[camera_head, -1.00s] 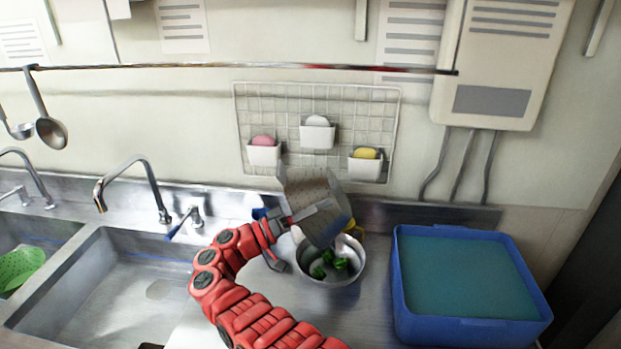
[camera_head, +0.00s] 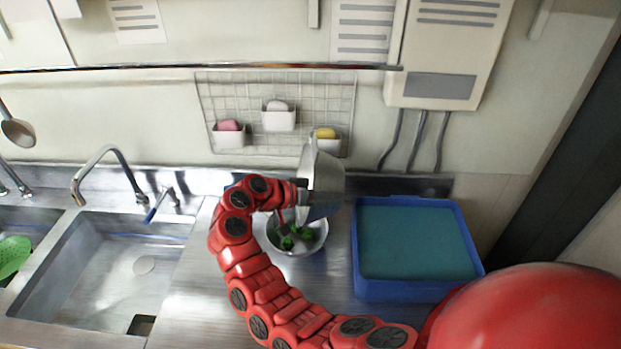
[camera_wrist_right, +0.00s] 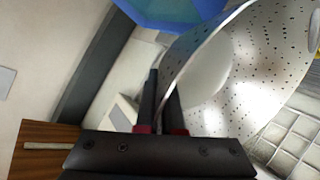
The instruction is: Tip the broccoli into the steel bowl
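The steel bowl (camera_head: 297,250) stands on the counter with several green broccoli pieces (camera_head: 290,241) inside. My right gripper (camera_head: 303,196) is above the bowl's back part, shut on the rim of a perforated metal colander (camera_head: 327,175). The colander is tilted steeply on its side above and behind the bowl, apart from it. In the right wrist view the two fingers (camera_wrist_right: 160,98) pinch the colander's edge; the part of the colander's inside (camera_wrist_right: 250,70) that shows there holds no broccoli. My left gripper is not in view.
A blue tub (camera_head: 400,292) stands to the right of the bowl. The sink (camera_head: 100,290) with a tap (camera_head: 105,165) lies to the left. A wire rack (camera_head: 340,100) with small holders hangs on the wall behind. Counter in front of the bowl is partly covered by my arm.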

